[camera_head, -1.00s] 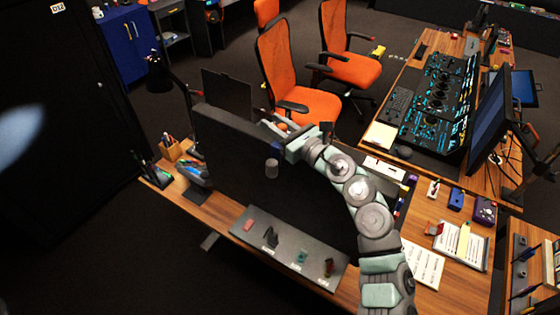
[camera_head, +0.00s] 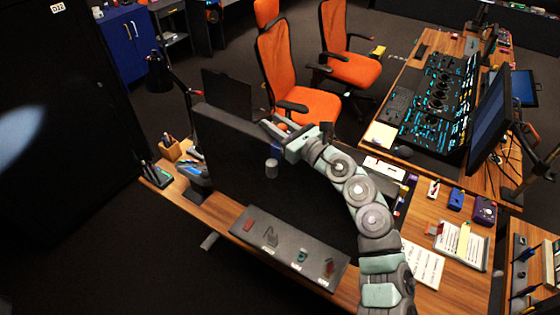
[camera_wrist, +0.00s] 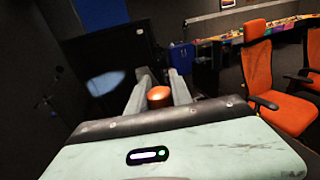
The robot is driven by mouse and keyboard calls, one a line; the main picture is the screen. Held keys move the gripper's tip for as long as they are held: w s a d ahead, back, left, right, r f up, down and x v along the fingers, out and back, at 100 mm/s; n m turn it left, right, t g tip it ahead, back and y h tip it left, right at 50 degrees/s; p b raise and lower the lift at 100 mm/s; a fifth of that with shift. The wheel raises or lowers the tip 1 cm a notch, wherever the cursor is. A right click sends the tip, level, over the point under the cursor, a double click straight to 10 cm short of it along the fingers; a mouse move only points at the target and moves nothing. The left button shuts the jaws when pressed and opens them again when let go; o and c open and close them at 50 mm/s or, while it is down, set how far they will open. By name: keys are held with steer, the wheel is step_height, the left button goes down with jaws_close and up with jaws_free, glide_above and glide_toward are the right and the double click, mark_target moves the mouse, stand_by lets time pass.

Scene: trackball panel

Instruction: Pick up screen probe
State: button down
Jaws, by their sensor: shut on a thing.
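My gripper (camera_head: 272,127) is raised at the top edge of the large dark monitor (camera_head: 228,135), its fingers pointing left in the head view. In the wrist view its two grey fingers (camera_wrist: 160,85) are shut on a rounded copper-orange piece (camera_wrist: 158,97), apparently the screen probe. Only its rounded end shows between the fingers; the rest is hidden. In the head view a small orange spot (camera_head: 283,127) shows by the fingers. I cannot tell whether the held piece touches the monitor.
A dark tray (camera_head: 288,248) with several small labelled items lies on the wooden desk in front of the monitor. A desk lamp (camera_head: 178,85) and a pen box (camera_head: 170,150) stand at the left. Orange chairs (camera_head: 287,85) stand behind. Notebooks and small boxes lie at the right.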

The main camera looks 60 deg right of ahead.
steer(key=shift+r, duration=0.15)
stand_by(0.3)
step_height(320, 180, up, 28)
steer(key=b, duration=0.1)
stand_by(0.6)
steer(key=shift+w+f, duration=0.1)
steer(key=shift+f, duration=0.1)
